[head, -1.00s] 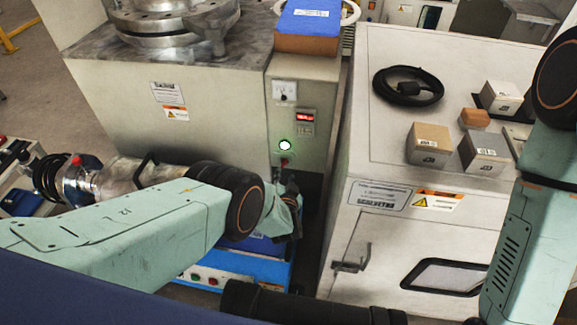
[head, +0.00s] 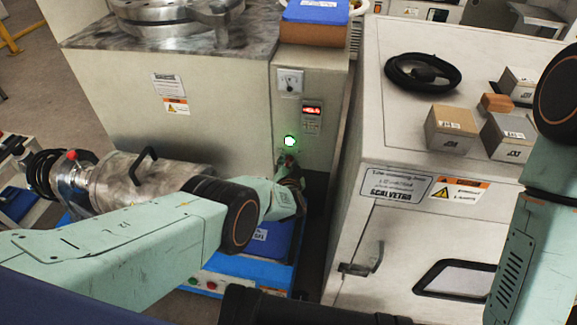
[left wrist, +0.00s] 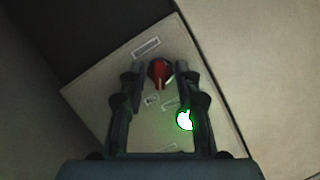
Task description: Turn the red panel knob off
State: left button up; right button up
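The red knob (left wrist: 160,73) sits on a pale panel in the left wrist view. It shows between the tips of my left gripper (left wrist: 160,78), with a finger on each side and a small gap to each. The fingers are open; I cannot tell how far in front of the knob they are. In the head view the left gripper (head: 289,170) is at the lower part of the control panel (head: 291,109), just below the glowing green light (head: 290,141). The knob is mostly hidden there.
The green light also shows beside the right finger in the left wrist view (left wrist: 185,120). A white cabinet (head: 390,238) with boxes on top stands to the right, across a narrow gap. A metal cylinder (head: 130,183) with a handle lies left of the arm.

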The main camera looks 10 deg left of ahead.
pick_arm(q)
grip_shut()
dwell(0.3)
jog(key=shift+r, duration=0.1)
jog(key=shift+a+n+h+p, duration=0.1)
jog(key=shift+n+h+p, duration=0.2)
jog(key=shift+n+h, duration=0.8)
jog(key=shift+n, duration=0.4)
jog(key=n+h, duration=0.2)
jog(key=shift+a+n, duration=0.2)
jog(key=shift+n, duration=0.2)
jog(key=shift+n+h+b, duration=0.3)
jog(key=shift+n+h, duration=0.4)
jog(key=shift+n, duration=0.4)
